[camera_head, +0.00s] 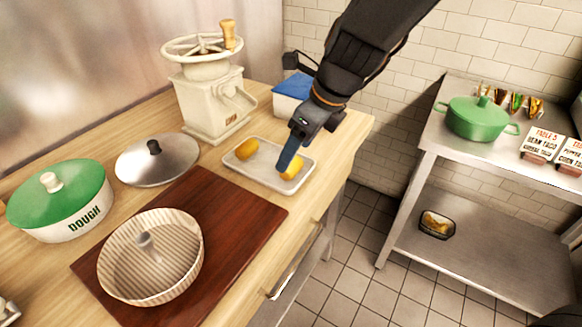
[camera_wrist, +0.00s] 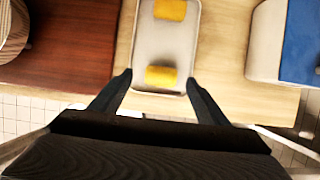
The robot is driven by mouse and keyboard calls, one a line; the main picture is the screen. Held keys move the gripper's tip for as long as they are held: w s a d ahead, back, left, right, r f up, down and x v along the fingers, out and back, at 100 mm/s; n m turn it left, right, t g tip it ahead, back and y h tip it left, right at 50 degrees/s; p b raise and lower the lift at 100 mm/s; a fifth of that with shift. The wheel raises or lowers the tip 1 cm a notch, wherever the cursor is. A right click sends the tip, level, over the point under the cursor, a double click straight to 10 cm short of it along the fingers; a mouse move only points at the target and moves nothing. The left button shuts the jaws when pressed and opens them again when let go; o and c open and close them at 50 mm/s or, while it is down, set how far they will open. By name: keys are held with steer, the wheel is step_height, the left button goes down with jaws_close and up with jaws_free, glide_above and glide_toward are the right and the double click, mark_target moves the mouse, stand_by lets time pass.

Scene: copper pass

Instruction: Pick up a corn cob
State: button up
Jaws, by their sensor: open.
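Two short yellow corn cobs lie apart on a pale rectangular tray (camera_head: 262,175). The left cob (camera_head: 247,148) lies at the tray's far left. The right cob (camera_head: 292,167) is partly hidden behind a finger of my gripper (camera_head: 290,158). In the wrist view, the nearer cob (camera_wrist: 161,77) lies between and a little beyond my open fingertips, and the other cob (camera_wrist: 170,10) is at the top edge. My gripper (camera_wrist: 158,80) is open and empty. I cannot tell its exact height above the tray.
A cream hand mill (camera_head: 210,100) stands behind the tray. A blue-lidded box (camera_head: 292,92) is behind my gripper. A metal lid (camera_head: 158,165), a green-lidded dough pot (camera_head: 60,205) and a ribbed pan (camera_head: 150,260) on a brown board (camera_head: 235,225) are to the left.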

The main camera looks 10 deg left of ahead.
mark_target(291, 168)
steer(key=x, duration=0.5)
steer(key=shift+w+d+f, duration=0.1)
steer(key=shift+d+f, duration=0.05)
steer(key=shift+f, duration=0.05)
steer(key=c, duration=1.1)
